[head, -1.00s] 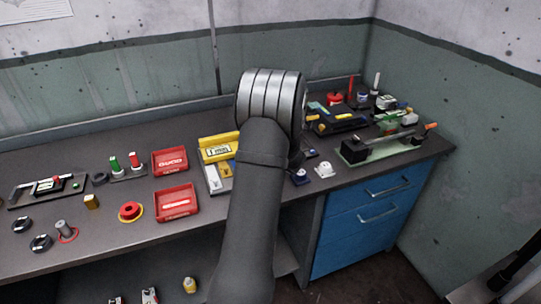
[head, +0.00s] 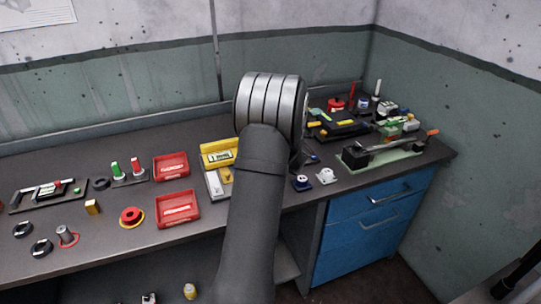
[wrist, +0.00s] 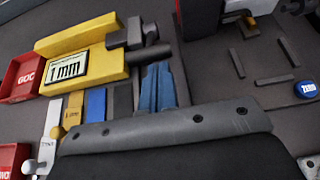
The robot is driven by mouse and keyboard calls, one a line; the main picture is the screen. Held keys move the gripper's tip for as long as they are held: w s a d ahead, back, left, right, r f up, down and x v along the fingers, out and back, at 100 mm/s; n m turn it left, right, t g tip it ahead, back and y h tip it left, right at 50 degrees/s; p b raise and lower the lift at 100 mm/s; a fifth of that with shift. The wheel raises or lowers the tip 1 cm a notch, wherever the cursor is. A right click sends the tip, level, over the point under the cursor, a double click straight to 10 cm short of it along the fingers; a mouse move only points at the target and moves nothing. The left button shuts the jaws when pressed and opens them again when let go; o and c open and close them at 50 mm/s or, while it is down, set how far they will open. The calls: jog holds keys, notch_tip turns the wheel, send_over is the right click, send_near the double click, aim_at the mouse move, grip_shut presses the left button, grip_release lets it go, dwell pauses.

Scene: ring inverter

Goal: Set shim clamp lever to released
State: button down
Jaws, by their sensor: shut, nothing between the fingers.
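A yellow shim holder (wrist: 85,55) with a "1 mm" label shows at upper left in the wrist view. In the head view it (head: 219,145) stands just left of my arm. A dark grey clamp block (wrist: 132,33) sits at its right end. A dark cylindrical bar (wrist: 150,53), apparently the lever, sticks out to the right; its setting is unclear. My gripper (wrist: 156,72) is shut and empty, its bluish fingers just below the bar in the wrist view. Whether they touch it is unclear. In the head view my arm hides the gripper and clamp.
Red bins (head: 177,208) stand left of the holder. Below the label are white, gold, blue (wrist: 96,104) and dark strips. A dark plate (wrist: 245,60) with raised bars lies to the right, with a round blue piece (wrist: 305,88). A green-based fixture (head: 383,153) stands far right.

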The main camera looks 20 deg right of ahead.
jog(key=shift+w+r, duration=0.25)
jog(key=shift+r, duration=0.5)
jog(key=w+r, duration=0.5)
jog(key=shift+r, duration=0.15)
dwell(0.4)
jog(key=s+r, duration=0.5)
jog(key=r, duration=0.5)
jog(key=shift+r, duration=0.25)
